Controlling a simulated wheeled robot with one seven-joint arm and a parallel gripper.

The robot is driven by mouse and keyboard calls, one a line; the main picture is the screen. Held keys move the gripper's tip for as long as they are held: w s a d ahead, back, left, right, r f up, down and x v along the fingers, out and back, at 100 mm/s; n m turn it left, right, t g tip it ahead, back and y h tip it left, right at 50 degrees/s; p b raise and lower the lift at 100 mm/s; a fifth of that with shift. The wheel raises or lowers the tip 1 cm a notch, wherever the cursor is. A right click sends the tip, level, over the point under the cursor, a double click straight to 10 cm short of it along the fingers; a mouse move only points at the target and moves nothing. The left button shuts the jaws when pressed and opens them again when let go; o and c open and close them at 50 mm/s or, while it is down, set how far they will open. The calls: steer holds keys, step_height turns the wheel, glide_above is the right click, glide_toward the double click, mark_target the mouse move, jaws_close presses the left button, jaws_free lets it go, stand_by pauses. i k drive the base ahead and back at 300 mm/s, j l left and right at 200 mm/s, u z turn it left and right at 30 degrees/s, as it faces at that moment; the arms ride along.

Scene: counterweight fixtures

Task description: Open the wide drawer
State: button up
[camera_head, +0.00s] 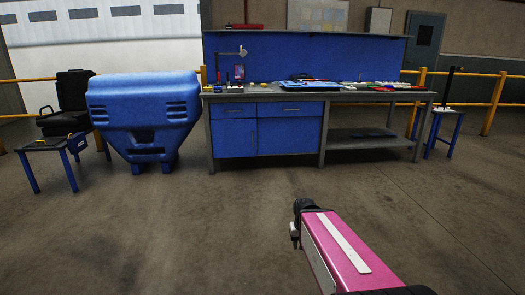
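The blue workbench (290,139) stands across the room in the head view. Two blue drawers sit side by side under its top. The wide drawer (291,110) is the right one, and it looks shut, with a dark handle on its front. The narrower drawer (233,111) beside it also looks shut. My pink arm reaches in from the lower right. The dark end of my arm, where my gripper (295,234) seems to be, is well short of the bench and apart from the drawers. Its fingers cannot be made out.
A large blue bin (146,115) stands left of the bench, near a small side table (50,146) and a black chair (72,95). A small blue-legged stand (443,131) is at the right. The floor (215,225) before the bench is clear.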

mark_target(279, 109)
steer(key=i, duration=3.5)
steer(key=i+u, duration=0.3)
steer(key=i+l+u, duration=0.25)
steer(key=i, duration=0.3)
